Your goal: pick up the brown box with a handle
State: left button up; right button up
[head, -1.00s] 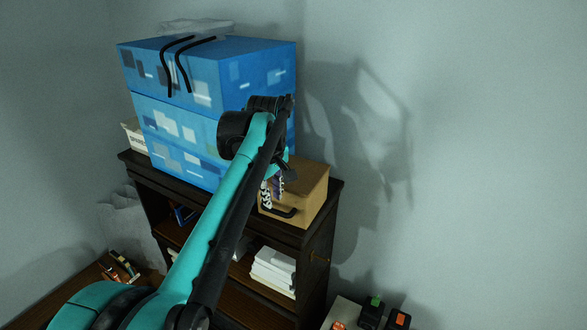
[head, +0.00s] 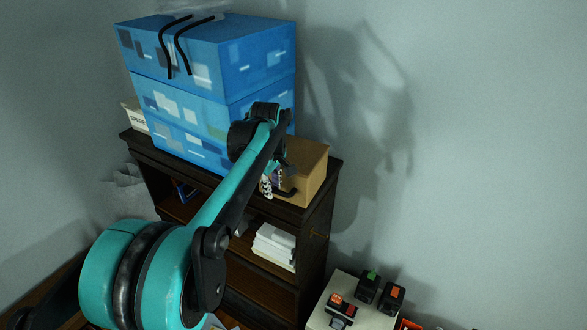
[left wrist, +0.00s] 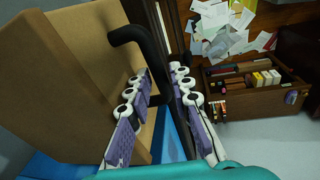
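The brown box (head: 312,172) sits on top of the dark shelf unit, at its right end beside the blue boxes. Its black handle (head: 289,194) is on the front face. In the left wrist view the box (left wrist: 88,62) fills the left side and the handle (left wrist: 149,62) stands out from it. My left gripper (head: 270,184) is at the box's front, by the handle. In the left wrist view its two padded fingers (left wrist: 162,95) are apart, with the handle bar between them; whether they touch it I cannot tell. My right gripper is not in view.
Blue patterned boxes (head: 205,90) are stacked left of the brown box. The dark shelf unit (head: 318,205) holds white paper stacks (head: 274,246). A small white surface (head: 345,290) with dark devices is at lower right. A wooden organizer (left wrist: 245,100) and scattered papers show in the left wrist view.

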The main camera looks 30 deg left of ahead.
pick_arm(q)
grip_shut()
jog(key=shift+r, duration=0.2)
